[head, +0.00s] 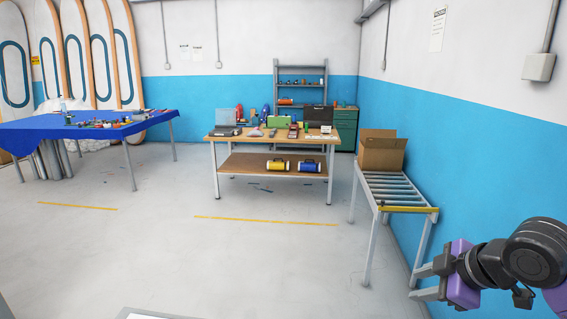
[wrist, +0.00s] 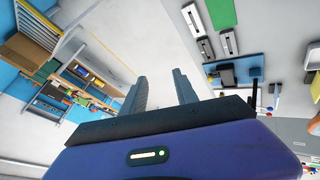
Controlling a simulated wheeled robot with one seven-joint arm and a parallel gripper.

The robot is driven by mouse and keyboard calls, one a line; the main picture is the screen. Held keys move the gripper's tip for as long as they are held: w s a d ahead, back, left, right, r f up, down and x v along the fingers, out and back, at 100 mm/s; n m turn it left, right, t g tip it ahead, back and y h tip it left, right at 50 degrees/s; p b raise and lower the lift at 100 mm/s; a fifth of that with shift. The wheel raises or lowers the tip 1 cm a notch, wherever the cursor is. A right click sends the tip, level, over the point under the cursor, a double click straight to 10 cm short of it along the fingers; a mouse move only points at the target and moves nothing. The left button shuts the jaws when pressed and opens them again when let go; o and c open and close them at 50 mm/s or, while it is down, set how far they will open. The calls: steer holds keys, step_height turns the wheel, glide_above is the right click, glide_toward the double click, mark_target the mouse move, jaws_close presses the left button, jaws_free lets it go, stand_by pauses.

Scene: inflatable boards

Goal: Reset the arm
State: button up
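My gripper (head: 425,282) shows at the lower right of the head view, on the end of my dark and purple arm. Its two grey fingers point left and stand apart with nothing between them. In the wrist view the fingers of my gripper (wrist: 160,90) also stand apart, with bare floor and wall beyond. Nothing is held. The rest of my arm runs out of the head view at the right edge.
A roller conveyor (head: 392,185) with an open cardboard box (head: 381,151) stands close to my gripper, along the blue right wall. A wooden workbench (head: 230,166) stands at the back middle. A blue-covered table (head: 40,135) is at left.

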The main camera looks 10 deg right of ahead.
steer(key=w+a+r+m+t+y+b, duration=0.1)
steer(key=w+a+r+m+t, duration=0.2)
steer(key=a+r+t, duration=0.25)
steer(key=w+a+r+m+t+y+b, duration=0.1)
steer(key=w+a+r+m+t, duration=0.25)
steer(key=r+t, duration=0.2)
steer(key=s+a+f+m+g+h+b, duration=0.1)
steer(key=s+a+f+b, duration=0.1)
steer(key=s+f, duration=0.8)
steer(key=s+a+f+m+g+h+b, duration=0.1)
steer(key=s+f, duration=0.8)
steer(key=s, duration=1)
steer(key=s+a+f+m+g+h+b, duration=0.1)
steer(key=s+a+f+m+h+b, duration=0.1)
steer(key=s+f, duration=0.8)
steer(key=shift+s+a+f+m+b, duration=0.15)
steer(key=shift+s+a+b, duration=0.25)
steer(key=shift+s, duration=0.5)
steer(key=shift+s+a+f+m+b, duration=0.1)
steer(key=shift+s+a+m+b, duration=0.1)
steer(key=shift+s+a+b, duration=0.45)
steer(key=shift+s+a+f+m+b, duration=0.1)
steer(key=shift+s+m+b, duration=0.15)
steer(key=shift+s, duration=0.85)
steer(key=shift+s+a+f+g, duration=0.1)
steer(key=shift+s+a+g, duration=0.1)
steer(key=shift+g, duration=0.1)
